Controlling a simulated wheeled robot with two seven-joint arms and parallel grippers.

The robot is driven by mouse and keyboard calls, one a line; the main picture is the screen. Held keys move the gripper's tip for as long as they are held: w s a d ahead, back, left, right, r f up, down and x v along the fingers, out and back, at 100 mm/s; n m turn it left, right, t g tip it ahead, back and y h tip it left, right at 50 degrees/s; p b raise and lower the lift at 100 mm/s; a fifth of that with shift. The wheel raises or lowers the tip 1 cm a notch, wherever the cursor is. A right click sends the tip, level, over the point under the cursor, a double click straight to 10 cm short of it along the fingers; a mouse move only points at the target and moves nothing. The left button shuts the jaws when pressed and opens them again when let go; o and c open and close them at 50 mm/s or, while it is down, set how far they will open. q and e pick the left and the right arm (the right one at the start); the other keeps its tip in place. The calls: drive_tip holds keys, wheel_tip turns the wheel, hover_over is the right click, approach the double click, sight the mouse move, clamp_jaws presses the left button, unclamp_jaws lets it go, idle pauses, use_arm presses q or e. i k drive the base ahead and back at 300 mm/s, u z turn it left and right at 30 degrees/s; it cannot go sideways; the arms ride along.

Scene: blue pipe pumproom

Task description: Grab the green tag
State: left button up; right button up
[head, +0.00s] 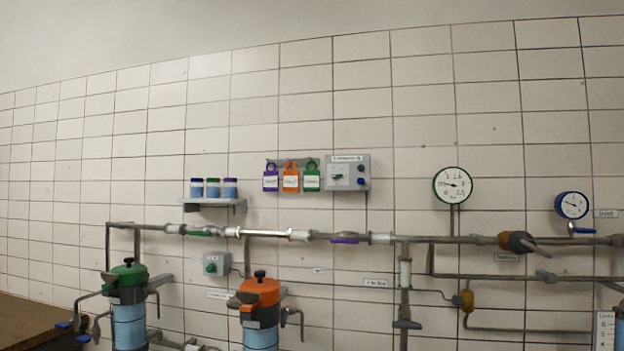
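The green tag (312,178) hangs on the tiled wall, at the right end of a row of three tags on a small grey rack (300,162). It has a white label on its front. An orange tag (290,178) hangs directly to its left, and a purple tag (271,181) hangs left of that. A grey control box (362,172) is mounted close to the right of the green tag. Neither of my grippers shows in the head view.
Pipes (270,233) run along the wall below the tags. A shelf (213,203) with three jars is to the left. Green-topped (128,268) and orange-topped (260,290) canisters stand below. A gauge (453,185) is to the right. A brown surface (30,322) is at lower left.

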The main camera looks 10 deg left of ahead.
sight(311, 178)
drive_tip(key=z, duration=0.2)
drive_tip(key=k, duration=0.45)
drive_tip(key=z, duration=0.55)
drive_tip(key=k, duration=0.85)
drive_tip(key=u, duration=0.25)
drive_tip(key=i, duration=0.55)
drive_tip(key=u, duration=0.75)
drive_tip(key=i, duration=0.75)
drive_tip(key=z, duration=0.65)
drive_tip(key=i, duration=0.5)
drive_tip(key=z, duration=0.4)
